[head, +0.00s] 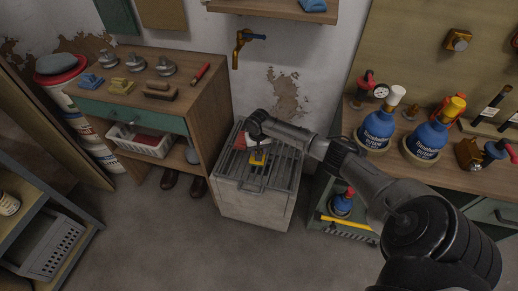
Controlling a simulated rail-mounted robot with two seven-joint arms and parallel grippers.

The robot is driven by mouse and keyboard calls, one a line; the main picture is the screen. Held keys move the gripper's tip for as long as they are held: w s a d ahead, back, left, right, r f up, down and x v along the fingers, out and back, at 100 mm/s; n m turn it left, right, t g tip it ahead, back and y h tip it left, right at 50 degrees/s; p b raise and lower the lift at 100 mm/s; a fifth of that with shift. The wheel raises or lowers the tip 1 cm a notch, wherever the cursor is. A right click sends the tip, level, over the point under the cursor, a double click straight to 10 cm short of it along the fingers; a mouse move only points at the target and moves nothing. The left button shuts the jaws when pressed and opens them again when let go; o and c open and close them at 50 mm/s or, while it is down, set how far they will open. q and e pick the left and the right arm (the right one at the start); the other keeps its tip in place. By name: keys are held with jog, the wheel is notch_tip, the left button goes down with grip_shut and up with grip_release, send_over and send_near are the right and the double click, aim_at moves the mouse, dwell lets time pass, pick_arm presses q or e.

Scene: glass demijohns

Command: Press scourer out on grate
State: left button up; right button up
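The grate (283,172) is a set of dark bars over the top of a pale box-like stand on the floor, below the wall tap. A small yellow piece that looks like the scourer (258,158) is at the middle of the grate. My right arm comes in from the lower right, and its wrist bends down over the grate. My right gripper (256,152) is at the yellow piece; its fingers are small and dark, and whether they are closed on it cannot be made out. My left gripper is out of view.
A brass tap (239,48) is on the wall behind. A wooden cabinet (205,105) stands close on the left. Blue bottles (376,129) stand on the right bench (470,178). A blue bottle (341,204) sits low right of the stand. The front floor is clear.

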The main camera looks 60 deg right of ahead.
jog(key=shift+w+a, duration=0.2)
jog(key=shift+w, duration=0.2)
jog(key=shift+f+m, duration=0.1)
jog(key=shift+m, duration=0.3)
jog(key=shift+s+a+f+b, duration=0.3)
jog(key=shift+a, duration=0.05)
jog(key=shift+f, duration=0.2)
jog(key=shift+w+d+f+b, duration=0.15)
jog(key=shift+f+b, duration=0.6)
jog(key=shift+b, duration=0.5)
notch_tip(320, 180, down, 3)
jog(key=b, duration=0.3)
jog(key=shift+r, duration=0.1)
pick_arm(q)
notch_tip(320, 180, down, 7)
jog(key=b, duration=0.1)
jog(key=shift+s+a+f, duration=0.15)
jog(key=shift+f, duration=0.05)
pick_arm(e)
jog(key=shift+f, duration=0.4)
pick_arm(q)
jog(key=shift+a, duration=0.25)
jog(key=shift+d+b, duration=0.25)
jog(key=shift+b, duration=0.05)
pick_arm(e)
jog(key=shift+f, duration=0.4)
